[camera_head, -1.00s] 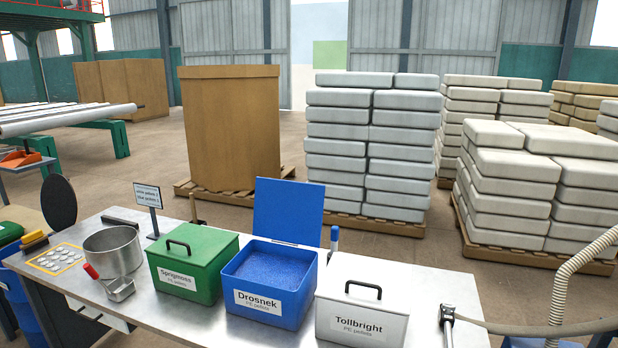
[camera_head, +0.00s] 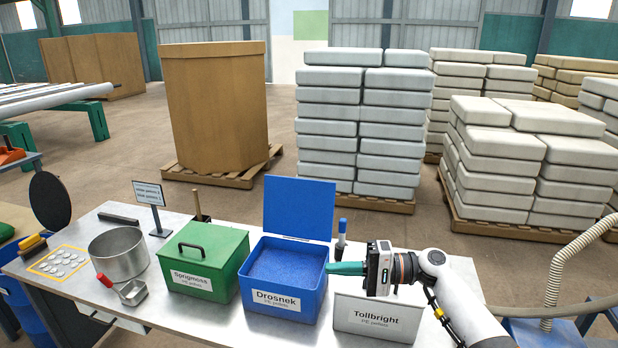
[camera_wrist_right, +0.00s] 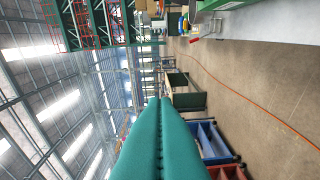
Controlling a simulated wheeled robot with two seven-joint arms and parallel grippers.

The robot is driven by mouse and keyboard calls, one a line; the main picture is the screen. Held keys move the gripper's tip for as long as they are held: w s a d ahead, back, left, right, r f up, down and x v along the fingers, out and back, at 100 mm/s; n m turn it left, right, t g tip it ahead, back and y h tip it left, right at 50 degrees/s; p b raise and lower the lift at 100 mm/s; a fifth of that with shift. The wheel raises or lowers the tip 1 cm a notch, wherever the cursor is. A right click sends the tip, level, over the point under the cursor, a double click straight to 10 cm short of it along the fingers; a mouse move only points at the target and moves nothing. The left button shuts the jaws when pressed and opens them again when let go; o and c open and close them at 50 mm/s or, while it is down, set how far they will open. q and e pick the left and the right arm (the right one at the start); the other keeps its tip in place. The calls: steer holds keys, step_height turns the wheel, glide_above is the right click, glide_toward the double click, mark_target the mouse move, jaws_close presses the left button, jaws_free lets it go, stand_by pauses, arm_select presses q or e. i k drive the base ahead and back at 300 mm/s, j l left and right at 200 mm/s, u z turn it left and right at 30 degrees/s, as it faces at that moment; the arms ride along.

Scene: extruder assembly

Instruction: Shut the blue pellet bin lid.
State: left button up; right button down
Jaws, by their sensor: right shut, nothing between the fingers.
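The blue pellet bin (camera_head: 283,299), labelled Drosnek, stands on the metal table, full of blue pellets (camera_head: 287,267). Its blue lid (camera_head: 298,207) is open and stands upright at the bin's back edge. My right gripper (camera_head: 332,268) is shut and empty, its teal fingers pointing left at the bin's right rim. I cannot tell whether it touches the rim. In the right wrist view the two teal fingers (camera_wrist_right: 158,108) lie together with nothing between them. My left gripper is not in view.
The closed green bin (camera_head: 202,263) is left of the blue bin. The white Tollbright bin (camera_head: 374,319) is to its right, under my right arm. A blue-capped marker-like object (camera_head: 342,230) stands behind. A steel pot (camera_head: 119,257) and scoop (camera_head: 127,294) are at the left.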

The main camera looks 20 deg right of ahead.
mark_target(299, 209)
steer(key=i+l, duration=0.4)
steer(key=i, duration=0.2)
steer(key=i+l, duration=0.35)
steer(key=i, duration=0.2)
steer(key=i+l, duration=0.4)
steer(key=i, duration=0.2)
